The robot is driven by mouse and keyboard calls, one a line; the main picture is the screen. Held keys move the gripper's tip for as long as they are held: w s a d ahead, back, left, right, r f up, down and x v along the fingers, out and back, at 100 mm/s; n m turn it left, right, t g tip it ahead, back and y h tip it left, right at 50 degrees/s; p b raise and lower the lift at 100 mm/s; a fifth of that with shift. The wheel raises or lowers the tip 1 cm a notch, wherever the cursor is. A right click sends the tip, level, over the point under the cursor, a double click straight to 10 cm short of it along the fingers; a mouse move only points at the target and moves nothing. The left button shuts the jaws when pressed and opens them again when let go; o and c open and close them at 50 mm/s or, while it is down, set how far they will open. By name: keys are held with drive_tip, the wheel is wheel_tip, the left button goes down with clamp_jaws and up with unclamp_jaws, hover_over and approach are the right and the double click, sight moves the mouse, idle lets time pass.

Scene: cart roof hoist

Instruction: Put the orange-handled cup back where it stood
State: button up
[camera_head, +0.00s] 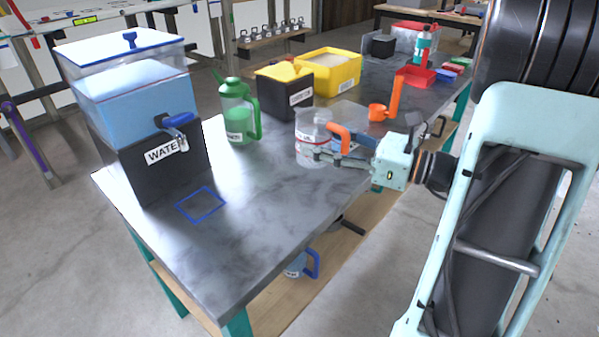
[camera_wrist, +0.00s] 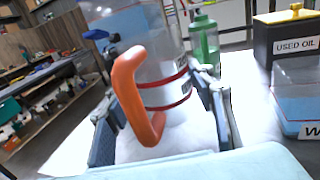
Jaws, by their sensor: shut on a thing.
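The orange-handled cup (camera_head: 311,136) is clear, with red bands and a label. Its orange handle (camera_head: 340,138) faces my arm. My gripper (camera_head: 335,160) is shut on the cup, with fingers on either side of it. In the wrist view the cup (camera_wrist: 165,72) stands between the two fingers (camera_wrist: 160,128), with the handle nearest the camera. The cup looks upright over the grey tabletop (camera_head: 262,220). I cannot tell whether its base touches the table. A blue square outline (camera_head: 201,205) is marked on the tabletop in front of the water dispenser (camera_head: 135,110).
A blue-handled cup (camera_head: 297,267) is on the lower shelf. The front tabletop is clear.

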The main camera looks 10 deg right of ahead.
drive_tip(key=w+a+f, duration=0.1)
drive_tip(key=f, duration=0.1)
drive_tip(key=w+f+b, duration=0.1)
drive_tip(key=w+f, duration=0.1)
drive_tip(key=w+a+f+b, duration=0.1)
drive_tip(key=w+f, duration=0.1)
drive_tip(key=shift+w+a, duration=0.25)
drive_tip(key=shift+a, duration=0.1)
drive_tip(key=shift+w+a+f+b, duration=0.15)
drive_tip(key=shift+f+b, duration=0.3)
drive_tip(key=shift+f, duration=0.5)
drive_tip(key=shift+w+f+b, duration=0.15)
drive_tip(key=shift+f+b, duration=0.25)
drive_tip(key=shift+f, duration=0.55)
drive_tip(key=shift+f, duration=0.15)
drive_tip(key=o, duration=1.4)
